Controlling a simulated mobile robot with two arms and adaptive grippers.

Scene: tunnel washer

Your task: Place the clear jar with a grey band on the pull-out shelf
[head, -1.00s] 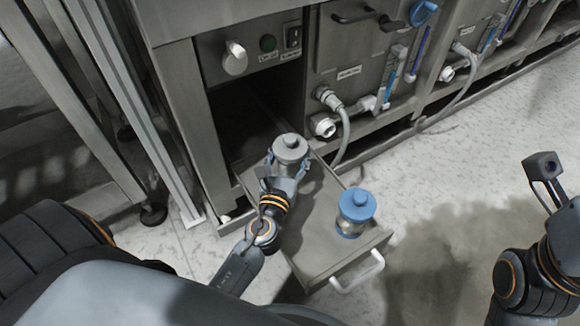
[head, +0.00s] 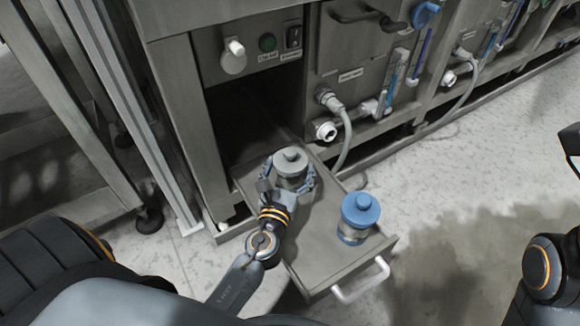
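The clear jar with a grey band and grey lid (head: 291,163) stands upright on the left back part of the pull-out shelf (head: 325,262), in the head view. My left gripper (head: 289,180) is around it, with a finger on each side. The fingers look spread a little wider than the jar, though the near side of the jar is partly hidden by the gripper. My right gripper (head: 572,150) is at the right edge, cut off by the frame and far from the shelf.
A jar with a blue lid and blue band (head: 358,218) stands at the right front of the shelf, near its white handle (head: 361,279). The dark opening of the washer cabinet (head: 255,120) is behind. A hose (head: 345,140) hangs just right of the shelf. Bare shelf lies between the jars.

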